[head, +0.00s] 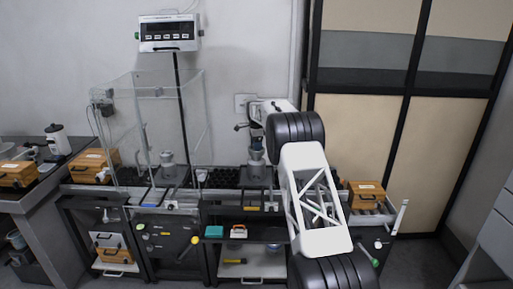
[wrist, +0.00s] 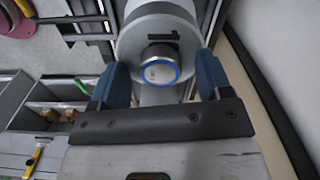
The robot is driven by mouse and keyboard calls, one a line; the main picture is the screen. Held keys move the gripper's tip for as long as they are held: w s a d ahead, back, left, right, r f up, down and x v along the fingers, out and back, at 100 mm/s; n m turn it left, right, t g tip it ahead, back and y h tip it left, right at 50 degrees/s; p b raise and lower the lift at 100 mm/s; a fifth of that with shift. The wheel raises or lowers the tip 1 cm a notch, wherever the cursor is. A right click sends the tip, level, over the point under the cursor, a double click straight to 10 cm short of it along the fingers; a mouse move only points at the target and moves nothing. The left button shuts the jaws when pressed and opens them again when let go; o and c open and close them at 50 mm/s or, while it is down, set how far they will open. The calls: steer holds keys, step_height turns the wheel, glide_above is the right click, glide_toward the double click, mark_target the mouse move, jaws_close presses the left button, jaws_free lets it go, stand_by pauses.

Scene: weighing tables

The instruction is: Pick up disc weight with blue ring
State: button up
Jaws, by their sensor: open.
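The disc weight with the blue ring (wrist: 160,73) shows in the wrist view as a small silver cylinder with a bright blue ring around its face. It sits against a larger round grey metal body (wrist: 137,38). My gripper (wrist: 161,64) has two blue fingers, one on each side of the weight, with visible gaps between fingers and weight. It is open and holds nothing. In the head view my arm covers much of the right part of the bench, and I cannot make out the ringed weight there.
A glass enclosure (head: 128,122) and a display unit (head: 169,32) stand left of my arm. A wooden box (head: 367,194) sits to its right, and more boxes lie at the left. In the wrist view, open compartments (wrist: 60,92) lie left of my gripper.

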steer(key=c, duration=1.1)
steer(key=shift+r, duration=0.1)
steer(key=shift+r, duration=1.75)
steer(key=shift+s+d+r, duration=0.25)
steer(key=shift+s+d, duration=0.2)
steer(key=shift+s, duration=2.15)
steer(key=shift+s+d+r, duration=0.2)
steer(key=shift+s+d, duration=0.25)
steer(key=shift+s, duration=2.2)
steer(key=shift+s+d+r, duration=0.25)
steer(key=shift+s+d, duration=0.2)
steer(key=shift+s, duration=2.15)
